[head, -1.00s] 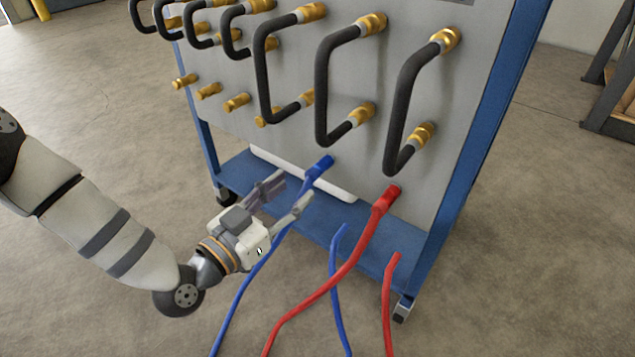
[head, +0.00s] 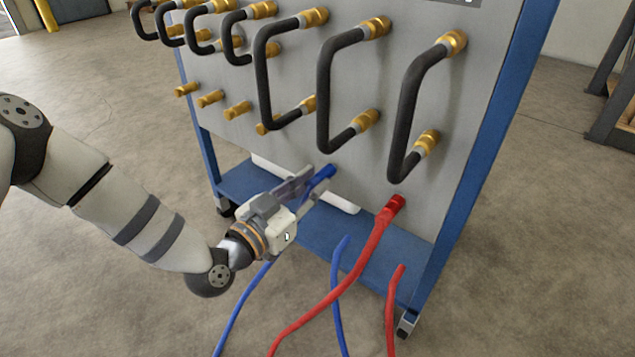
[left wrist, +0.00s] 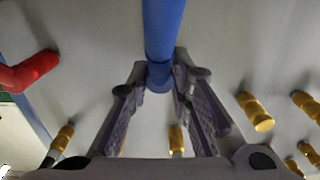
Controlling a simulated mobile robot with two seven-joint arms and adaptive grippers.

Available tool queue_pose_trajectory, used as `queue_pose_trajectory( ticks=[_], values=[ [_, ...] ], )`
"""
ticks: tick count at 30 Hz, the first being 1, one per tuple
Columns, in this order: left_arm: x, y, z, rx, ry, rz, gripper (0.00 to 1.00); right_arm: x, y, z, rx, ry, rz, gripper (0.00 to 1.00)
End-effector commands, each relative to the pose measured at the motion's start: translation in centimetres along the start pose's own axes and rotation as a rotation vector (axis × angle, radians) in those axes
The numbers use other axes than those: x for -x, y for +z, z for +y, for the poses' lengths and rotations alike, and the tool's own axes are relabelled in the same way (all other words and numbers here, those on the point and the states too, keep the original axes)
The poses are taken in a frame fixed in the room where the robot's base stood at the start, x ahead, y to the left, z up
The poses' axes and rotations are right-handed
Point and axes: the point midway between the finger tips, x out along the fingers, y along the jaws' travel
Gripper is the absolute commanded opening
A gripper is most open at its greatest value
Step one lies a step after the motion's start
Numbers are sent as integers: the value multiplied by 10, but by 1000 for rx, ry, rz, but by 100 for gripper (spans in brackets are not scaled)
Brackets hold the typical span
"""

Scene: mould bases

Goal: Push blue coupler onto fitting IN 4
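The blue coupler (head: 322,173) is on the upper end of a blue hose, low in front of the grey panel. My left gripper (head: 313,185) is open around the coupler's end, one finger on each side. In the left wrist view the blue coupler (left wrist: 159,76) shows between the fingertips of the left gripper (left wrist: 160,78), with little gap; I cannot tell whether they touch it. Bare brass fittings (head: 237,110) stick out of the panel above and to the left. No label is readable, so I cannot tell which is IN 4. My right gripper is not in view.
Black bent hoses (head: 323,90) join brass fittings across the panel. A red coupler (head: 394,206) on a red hose stands to the right. A second blue hose (head: 338,270) and a second red hose (head: 391,310) rise in front of the blue cart base (head: 315,235).

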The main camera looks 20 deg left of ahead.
Motion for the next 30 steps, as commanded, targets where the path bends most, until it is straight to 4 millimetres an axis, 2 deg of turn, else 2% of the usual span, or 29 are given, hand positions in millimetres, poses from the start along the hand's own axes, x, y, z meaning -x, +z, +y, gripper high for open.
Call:
queue_pose_trajectory(
  ticks=[30],
  values=[
    [48,-1,0,0,0,0,0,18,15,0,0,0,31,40]
  ],
)
